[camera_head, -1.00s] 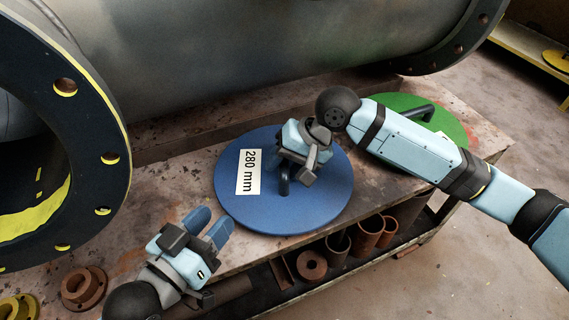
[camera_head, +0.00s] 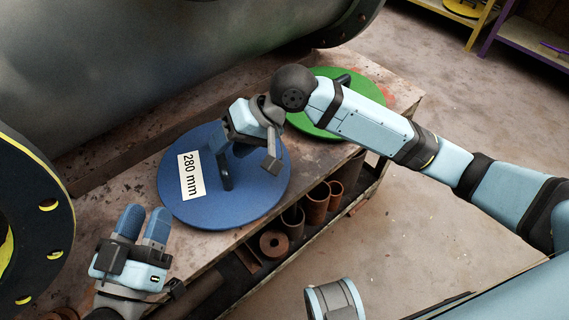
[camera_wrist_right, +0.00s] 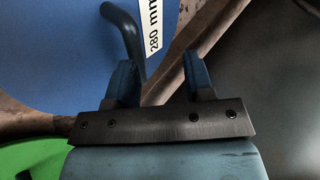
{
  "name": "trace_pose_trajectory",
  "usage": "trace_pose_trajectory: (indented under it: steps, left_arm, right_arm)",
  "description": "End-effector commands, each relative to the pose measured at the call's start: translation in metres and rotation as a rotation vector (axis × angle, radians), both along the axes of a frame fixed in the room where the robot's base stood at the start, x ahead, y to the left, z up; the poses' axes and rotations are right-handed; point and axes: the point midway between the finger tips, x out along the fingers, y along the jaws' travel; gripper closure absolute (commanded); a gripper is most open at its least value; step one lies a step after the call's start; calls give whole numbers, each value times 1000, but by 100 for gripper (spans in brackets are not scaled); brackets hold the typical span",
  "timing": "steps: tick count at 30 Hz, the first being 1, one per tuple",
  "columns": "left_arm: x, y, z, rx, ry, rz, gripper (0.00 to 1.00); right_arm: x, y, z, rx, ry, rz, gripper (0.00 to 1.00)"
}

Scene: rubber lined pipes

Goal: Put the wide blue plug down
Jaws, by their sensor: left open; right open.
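The wide blue plug (camera_head: 250,197) is a round disc lying flat on the worn bench. It has a white "280 mm" label (camera_head: 191,177) and a dark bar handle (camera_head: 223,168) on top. My right gripper (camera_head: 238,146) is open and empty above the disc, just right of the handle. The right wrist view shows its two spread fingers (camera_wrist_right: 160,78) with the blue plug (camera_wrist_right: 50,60) and the handle (camera_wrist_right: 128,35) beyond them, apart from the fingers. My left gripper (camera_head: 146,211) is open and empty, left of the disc near the bench's front.
A green plug (camera_head: 325,124) lies at the bench's right end, partly behind my right arm. A large grey pipe (camera_head: 180,70) stands behind, and a dark flange (camera_head: 45,205) at the left. Rusty pipe pieces (camera_head: 316,205) sit on the lower shelf. Open floor lies right.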

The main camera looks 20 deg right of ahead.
Motion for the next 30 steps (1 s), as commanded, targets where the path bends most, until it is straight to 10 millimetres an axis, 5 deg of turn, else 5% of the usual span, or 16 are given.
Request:
trace_pose_trajectory:
  steps: [4, 11, 19, 30]
  left_arm:
    - [0, 0, 0, 0, 0, 0, 57]
    - [0, 0, 0, 0, 1, -1, 57]
    - [0, 0, 0, 1, 2, 0, 57]
    - [0, 0, 0, 1, 2, 1, 57]
  right_arm:
    - [-22, 21, -11, 161, -179, 0, 52]
    - [-47, 24, -8, 322, -506, -86, 52]
    - [-78, -12, 4, 330, -915, -267, 52]
    - [-120, -75, 19, 98, -1326, -434, 52]
